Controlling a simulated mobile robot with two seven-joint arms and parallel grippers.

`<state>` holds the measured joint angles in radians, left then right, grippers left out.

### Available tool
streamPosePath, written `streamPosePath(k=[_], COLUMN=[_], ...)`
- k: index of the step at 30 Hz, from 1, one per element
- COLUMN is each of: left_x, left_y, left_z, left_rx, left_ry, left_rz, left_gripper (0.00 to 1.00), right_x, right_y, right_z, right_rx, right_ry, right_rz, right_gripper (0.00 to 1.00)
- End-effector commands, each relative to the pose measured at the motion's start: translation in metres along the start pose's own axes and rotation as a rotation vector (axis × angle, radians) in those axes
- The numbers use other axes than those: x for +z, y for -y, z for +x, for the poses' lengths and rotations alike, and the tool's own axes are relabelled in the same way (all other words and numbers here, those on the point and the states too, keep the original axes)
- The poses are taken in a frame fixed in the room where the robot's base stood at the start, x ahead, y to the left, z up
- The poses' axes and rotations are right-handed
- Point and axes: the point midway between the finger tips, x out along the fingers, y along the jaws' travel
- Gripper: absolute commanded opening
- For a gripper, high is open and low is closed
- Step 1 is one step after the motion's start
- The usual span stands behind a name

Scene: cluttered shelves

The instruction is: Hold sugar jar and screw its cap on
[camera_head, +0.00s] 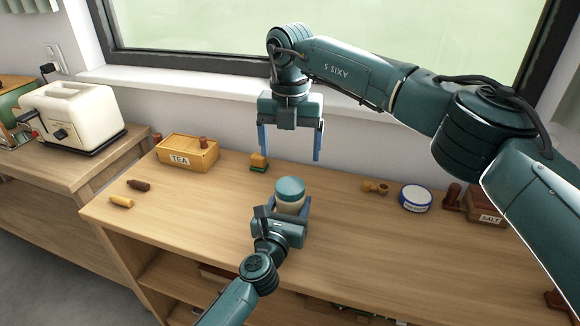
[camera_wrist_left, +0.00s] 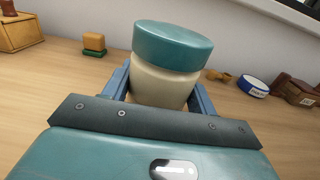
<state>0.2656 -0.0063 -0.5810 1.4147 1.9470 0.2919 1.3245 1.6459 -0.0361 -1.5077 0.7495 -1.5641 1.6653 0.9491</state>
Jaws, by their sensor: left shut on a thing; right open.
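The sugar jar (camera_head: 289,208) is cream-coloured and stands upright on the counter. Its teal cap (camera_head: 290,187) sits on top of the jar; I cannot tell whether it is screwed tight. My left gripper (camera_head: 286,213) is shut around the jar's body. In the left wrist view the jar (camera_wrist_left: 164,86) is between the blue fingers, with the cap (camera_wrist_left: 173,45) above them. My right gripper (camera_head: 290,155) is open and empty, fingers pointing down, above and behind the jar. No label on the jar shows.
A wooden scoop (camera_head: 375,187), a white-blue round tin (camera_head: 415,198) and a salt box (camera_head: 487,207) are at the right. A toaster (camera_head: 75,115) stands on the left counter.

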Motion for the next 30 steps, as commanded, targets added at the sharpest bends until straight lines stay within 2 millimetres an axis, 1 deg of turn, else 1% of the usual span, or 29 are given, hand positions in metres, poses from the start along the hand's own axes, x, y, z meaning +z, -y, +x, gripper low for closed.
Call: streamPosePath(k=[1, 3, 6, 10, 17, 18, 26, 30], left_x=[0.000, 0.000, 0.000, 0.000, 0.000, 0.000, 0.000, 0.000], left_y=[0.000, 0.000, 0.000, 0.000, 0.000, 0.000, 0.000, 0.000], left_z=[0.000, 0.000, 0.000, 0.000, 0.000, 0.000, 0.000, 0.000], left_rx=[0.001, 0.001, 0.001, 0.001, 0.001, 0.001, 0.000, 0.000], left_ry=[-0.001, -0.001, -0.001, -0.001, -0.001, -0.001, 0.000, 0.000], left_rz=[0.001, 0.001, 0.001, 0.001, 0.001, 0.001, 0.000, 0.000], left_gripper=[0.00, 0.00, 0.00, 0.00, 0.00, 0.60, 0.82, 0.83], right_x=[0.000, 0.000, -0.001, -0.001, -0.001, -0.001, -0.001, 0.000], right_y=[-0.001, -0.001, 0.000, 0.000, 0.000, 0.000, 0.000, 0.000], right_z=[-0.009, -0.018, -0.026, -0.031, -0.031, -0.030, -0.030, -0.030], right_rx=[0.000, 0.000, -0.001, -0.001, -0.001, -0.001, -0.001, -0.001], right_ry=[0.001, 0.001, -0.001, -0.001, -0.001, -0.001, -0.001, -0.001], right_rz=[-0.001, -0.001, -0.002, -0.002, -0.002, -0.002, -0.001, -0.001], right_gripper=[0.83, 0.83, 0.83, 0.83, 0.83, 0.83, 0.83, 0.83])
